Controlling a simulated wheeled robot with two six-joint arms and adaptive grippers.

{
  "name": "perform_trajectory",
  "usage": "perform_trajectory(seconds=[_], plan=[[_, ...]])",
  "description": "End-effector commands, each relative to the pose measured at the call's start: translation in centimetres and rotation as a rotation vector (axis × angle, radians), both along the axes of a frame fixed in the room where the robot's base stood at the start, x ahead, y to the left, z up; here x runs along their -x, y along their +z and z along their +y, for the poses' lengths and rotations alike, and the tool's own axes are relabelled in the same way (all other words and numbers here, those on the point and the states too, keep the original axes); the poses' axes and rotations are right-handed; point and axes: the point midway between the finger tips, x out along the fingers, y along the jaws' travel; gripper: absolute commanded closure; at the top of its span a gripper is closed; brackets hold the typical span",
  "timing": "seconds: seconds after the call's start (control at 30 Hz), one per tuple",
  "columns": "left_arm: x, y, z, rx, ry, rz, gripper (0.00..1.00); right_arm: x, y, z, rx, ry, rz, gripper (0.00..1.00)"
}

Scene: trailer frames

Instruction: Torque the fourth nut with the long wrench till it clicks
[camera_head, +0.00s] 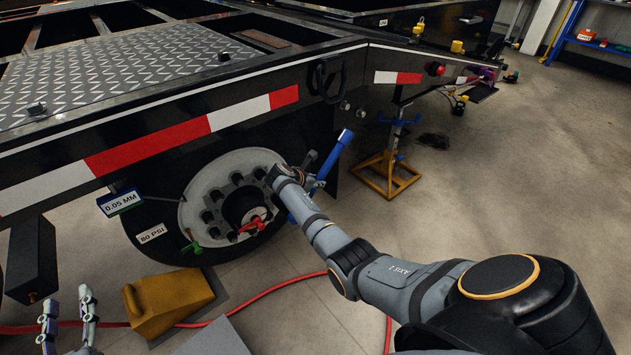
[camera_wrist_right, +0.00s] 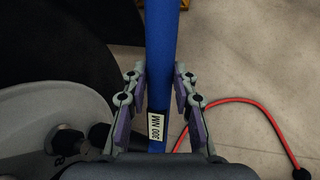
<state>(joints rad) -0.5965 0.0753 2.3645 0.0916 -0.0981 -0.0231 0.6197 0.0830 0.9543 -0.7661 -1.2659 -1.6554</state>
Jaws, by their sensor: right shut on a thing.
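The long blue wrench (camera_head: 333,156) stands slanted at the right side of the wheel (camera_head: 232,160), and its working end is hidden behind my arm. It fills the middle of the right wrist view (camera_wrist_right: 163,60), with a "300 NM" label on it. My right gripper (camera_wrist_right: 160,100) has its fingers on both sides of the blue bar and is shut on it. Dark nuts (camera_head: 237,179) ring the pale wheel hub; I cannot tell which is the fourth or whether the wrench is on one. My left gripper (camera_head: 68,312) is open and empty at the bottom left.
A yellow wheel chock (camera_head: 172,303) lies on the floor below the wheel. A red hose (camera_head: 285,285) crosses the floor. A yellow stand (camera_head: 388,172) is under the trailer frame (camera_head: 340,60). A red piece (camera_head: 253,225) sits at the hub. Floor at right is clear.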

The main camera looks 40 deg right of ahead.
Motion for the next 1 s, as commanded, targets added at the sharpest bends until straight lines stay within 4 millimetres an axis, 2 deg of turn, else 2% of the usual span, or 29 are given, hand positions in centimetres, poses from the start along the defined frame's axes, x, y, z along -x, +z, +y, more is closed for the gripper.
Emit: perform_trajectory(seconds=[0.4, 1.0], plan=[[0.0, 1.2, 0.0, 0.000, 0.000, 0.000, 0.60, -0.1, -0.3, -0.7, -0.057, 0.002, 0.004, 1.00], [0.0, 1.5, 0.0, 0.000, 0.000, 0.000, 0.60, -0.1, -0.7, -1.0, -0.088, 0.002, 0.006, 1.00]])
